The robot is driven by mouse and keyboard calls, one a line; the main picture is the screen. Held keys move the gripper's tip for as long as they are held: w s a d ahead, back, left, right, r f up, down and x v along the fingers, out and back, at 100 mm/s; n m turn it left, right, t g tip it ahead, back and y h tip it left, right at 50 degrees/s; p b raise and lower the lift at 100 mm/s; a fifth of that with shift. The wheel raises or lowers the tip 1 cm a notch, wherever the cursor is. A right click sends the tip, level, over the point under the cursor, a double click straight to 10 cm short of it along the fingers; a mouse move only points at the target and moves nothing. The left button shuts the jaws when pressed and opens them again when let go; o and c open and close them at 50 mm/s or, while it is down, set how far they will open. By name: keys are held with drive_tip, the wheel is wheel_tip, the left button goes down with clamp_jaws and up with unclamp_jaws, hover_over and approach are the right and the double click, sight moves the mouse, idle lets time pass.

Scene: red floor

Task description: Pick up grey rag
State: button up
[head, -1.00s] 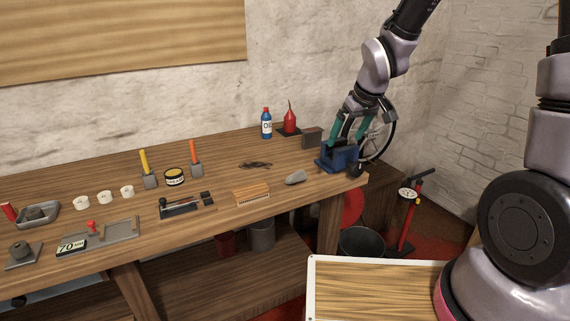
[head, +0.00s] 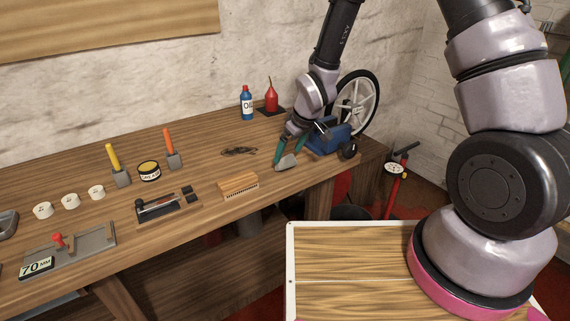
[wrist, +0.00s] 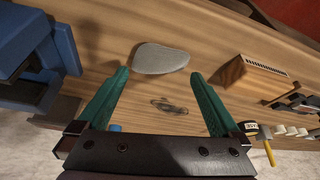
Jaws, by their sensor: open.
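The grey rag (head: 286,163) is a small smooth grey piece lying on the workbench near its right end. In the wrist view the grey rag (wrist: 160,58) lies flat, just beyond the fingertips and about midway between them. My gripper (head: 287,150) is over the bench right at the rag, with its teal fingers pointing down. In the wrist view my gripper (wrist: 160,75) is open with nothing between the fingers. Whether a finger touches the rag cannot be told.
A blue vise (head: 328,139) stands on the bench just right of my gripper, with a wheel (head: 357,103) behind it. A wooden brush-like block (head: 238,186) lies front left. A dark tangled item (head: 238,151) lies to the left. A blue bottle (head: 247,103) stands behind.

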sight(286, 159)
drive_tip(key=x, duration=0.4)
drive_tip(key=shift+f, duration=0.2)
drive_tip(key=c, duration=1)
wheel_tip(286, 159, up, 10)
drive_tip(key=shift+r, duration=0.1)
